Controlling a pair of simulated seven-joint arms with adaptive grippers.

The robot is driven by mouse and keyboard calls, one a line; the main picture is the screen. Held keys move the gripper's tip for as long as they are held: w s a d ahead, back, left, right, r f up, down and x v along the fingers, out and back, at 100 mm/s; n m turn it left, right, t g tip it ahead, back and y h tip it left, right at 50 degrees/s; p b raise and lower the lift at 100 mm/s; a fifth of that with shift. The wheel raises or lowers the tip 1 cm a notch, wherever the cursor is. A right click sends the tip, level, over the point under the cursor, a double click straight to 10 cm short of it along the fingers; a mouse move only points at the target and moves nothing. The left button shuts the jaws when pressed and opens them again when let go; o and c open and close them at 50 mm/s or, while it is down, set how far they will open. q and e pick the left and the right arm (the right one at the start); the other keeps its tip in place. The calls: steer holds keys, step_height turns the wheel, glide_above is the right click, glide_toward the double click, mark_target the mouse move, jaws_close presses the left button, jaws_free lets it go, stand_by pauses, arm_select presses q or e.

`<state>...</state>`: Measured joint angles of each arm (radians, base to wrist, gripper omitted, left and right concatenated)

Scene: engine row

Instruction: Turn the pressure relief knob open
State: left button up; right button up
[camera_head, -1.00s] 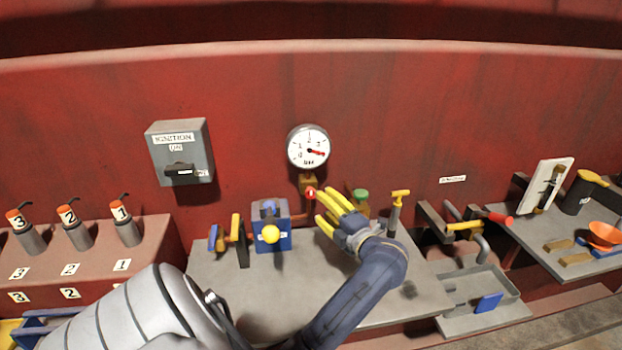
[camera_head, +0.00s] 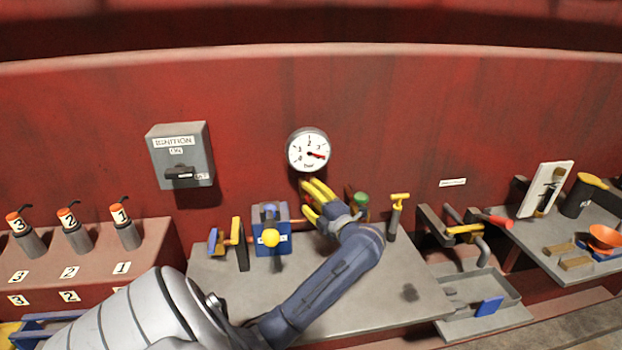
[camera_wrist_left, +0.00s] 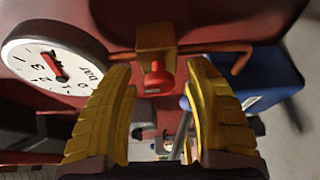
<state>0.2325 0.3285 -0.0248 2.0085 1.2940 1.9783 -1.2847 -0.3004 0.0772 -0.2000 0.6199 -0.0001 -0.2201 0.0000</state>
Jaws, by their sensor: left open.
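The pressure relief knob (camera_wrist_left: 158,78) is a small red knob on a brass block (camera_wrist_left: 156,38) in the left wrist view. In the head view my gripper hides it. My left gripper (camera_head: 308,190) has yellow fingers and is just below the gauge in the head view. In the left wrist view my left gripper (camera_wrist_left: 167,105) is open, with the knob ahead between its fingertips and a gap on either side. The white pressure gauge (camera_head: 308,150) hangs on the red wall, its red needle pointing right. My right gripper is in neither view.
A blue box with a yellow ball knob (camera_head: 271,238) stands left of my gripper. A green-topped fitting (camera_head: 360,199) and a yellow T-handle (camera_head: 399,196) stand close on its right. A grey ignition box (camera_head: 180,154) is on the wall.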

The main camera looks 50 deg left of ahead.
arm_select(q)
steer(key=shift+c, duration=0.3)
jaws_close()
steer(key=shift+f, duration=0.1)
steer(key=n+h, duration=0.1)
steer(key=n, duration=0.3)
steer(key=shift+h, duration=0.4)
steer(key=n+t+h, duration=0.1)
steer(key=n, duration=0.2)
steer(key=shift+n+h, duration=0.3)
steer(key=shift+h, duration=0.1)
steer(key=n+t+h, duration=0.1)
steer(key=n, duration=0.2)
steer(key=shift+t, duration=0.3)
steer(key=shift+n+t+h, duration=0.8)
steer(key=shift+n, duration=0.5)
